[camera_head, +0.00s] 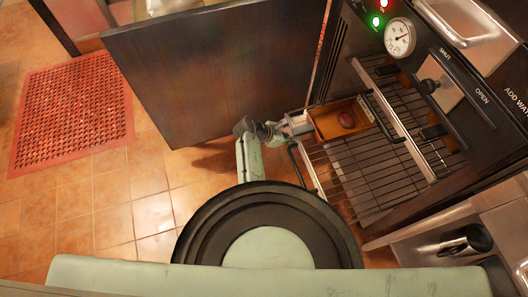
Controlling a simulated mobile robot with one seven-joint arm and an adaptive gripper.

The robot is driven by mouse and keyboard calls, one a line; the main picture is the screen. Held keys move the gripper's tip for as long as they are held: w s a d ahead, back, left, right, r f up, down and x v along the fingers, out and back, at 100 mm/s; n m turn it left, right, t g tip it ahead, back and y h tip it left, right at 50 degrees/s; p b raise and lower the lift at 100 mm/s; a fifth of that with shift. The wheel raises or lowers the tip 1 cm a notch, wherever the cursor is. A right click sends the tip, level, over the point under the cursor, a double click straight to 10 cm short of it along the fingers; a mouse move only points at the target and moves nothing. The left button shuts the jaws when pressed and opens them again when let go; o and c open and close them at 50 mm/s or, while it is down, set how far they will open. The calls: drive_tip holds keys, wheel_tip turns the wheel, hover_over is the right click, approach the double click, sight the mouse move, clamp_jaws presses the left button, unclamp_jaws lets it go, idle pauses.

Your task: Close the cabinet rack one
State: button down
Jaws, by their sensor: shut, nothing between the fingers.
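The dark cabinet's door (215,75) stands wide open at the left of its opening. A lower wire rack (355,180) is slid out toward me, with a dark curved handle (297,165) at its front left. An upper wire rack (398,92) lies further in. I cannot tell which rack is number one. My gripper (308,124) is shut and empty, close to the left edge of the orange-brown tray and above the front handle. Contact with either is unclear. My arm hides part of the area near the handle.
The cabinet panel has a gauge (400,37), lit lamps and a SHUT/OPEN slider. A steel counter (405,244) with a dark object stands at lower right. Tiled floor and a red mat (72,112) lie left.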

sight(343, 121)
drive_tip(key=w+d+b, duration=0.1)
drive_tip(key=w+d, duration=0.1)
drive_tip(key=d, duration=0.5)
drive_tip(key=w+d+b, duration=0.1)
drive_tip(key=w+d, duration=0.2)
drive_tip(key=d, duration=0.5)
drive_tip(key=w+d+b, duration=0.2)
drive_tip(key=w+d, duration=0.1)
drive_tip(key=d, duration=0.5)
drive_tip(key=shift+w, duration=0.25)
